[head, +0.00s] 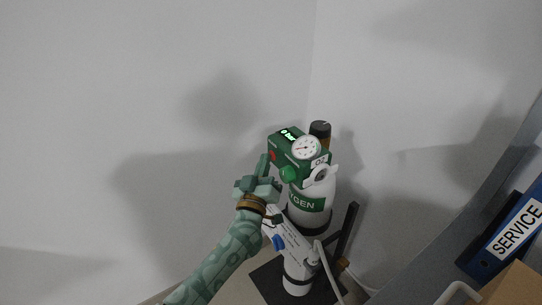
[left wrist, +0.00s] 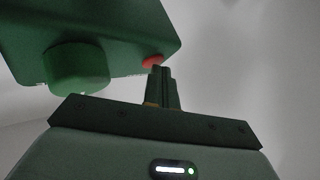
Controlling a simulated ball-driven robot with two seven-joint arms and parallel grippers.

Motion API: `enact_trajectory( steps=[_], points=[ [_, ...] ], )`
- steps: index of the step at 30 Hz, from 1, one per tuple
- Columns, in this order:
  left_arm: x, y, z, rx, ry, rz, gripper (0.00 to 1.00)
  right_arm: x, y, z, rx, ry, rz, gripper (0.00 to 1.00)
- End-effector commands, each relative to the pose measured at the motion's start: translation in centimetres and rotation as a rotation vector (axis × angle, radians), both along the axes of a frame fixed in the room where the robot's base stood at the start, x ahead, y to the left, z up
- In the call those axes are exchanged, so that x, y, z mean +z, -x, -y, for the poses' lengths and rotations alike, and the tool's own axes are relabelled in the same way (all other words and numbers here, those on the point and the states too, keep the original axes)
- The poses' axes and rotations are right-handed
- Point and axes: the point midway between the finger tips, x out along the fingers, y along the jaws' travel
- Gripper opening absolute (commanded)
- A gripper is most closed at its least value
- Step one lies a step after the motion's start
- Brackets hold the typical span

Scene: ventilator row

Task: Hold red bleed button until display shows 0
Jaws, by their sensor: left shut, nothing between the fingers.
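A green regulator box (head: 285,150) sits on top of a white oxygen cylinder (head: 318,190). Its red bleed button (head: 272,156) is on the left side face; the button also shows in the left wrist view (left wrist: 152,61). The small lit display (head: 289,134) is on top of the box, its digits too small to read. My left gripper (head: 264,163) is shut and empty, its fingertips right at the button. In the left wrist view the fingertips (left wrist: 160,70) overlap the button's lower edge; I cannot tell whether they press it. My right gripper is not in view.
A round white gauge (head: 306,147) and a green knob (head: 289,174) are on the box; the knob is close to my left fingers. A black-topped bottle (head: 320,129) stands behind. A blue SERVICE binder (head: 508,238) is at right. Walls surround the corner.

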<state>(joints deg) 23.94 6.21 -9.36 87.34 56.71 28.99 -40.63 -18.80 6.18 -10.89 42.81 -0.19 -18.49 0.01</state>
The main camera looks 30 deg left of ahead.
Motion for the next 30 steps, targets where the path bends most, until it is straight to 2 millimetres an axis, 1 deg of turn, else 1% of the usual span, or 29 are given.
enact_trajectory(
  steps=[13, 23, 30],
  points=[
    [0.0, 0.0, 0.0, -0.001, 0.0, 0.0, 0.0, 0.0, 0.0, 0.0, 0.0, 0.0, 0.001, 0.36],
    [0.2, 1.2, -0.7, 0.0, -0.001, 0.001, 0.0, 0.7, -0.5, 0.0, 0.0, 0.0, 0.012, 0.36],
    [0.0, 1.3, -0.7, 0.0, 0.0, 0.0, 0.0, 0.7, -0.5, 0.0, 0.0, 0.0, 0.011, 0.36]
  ],
)
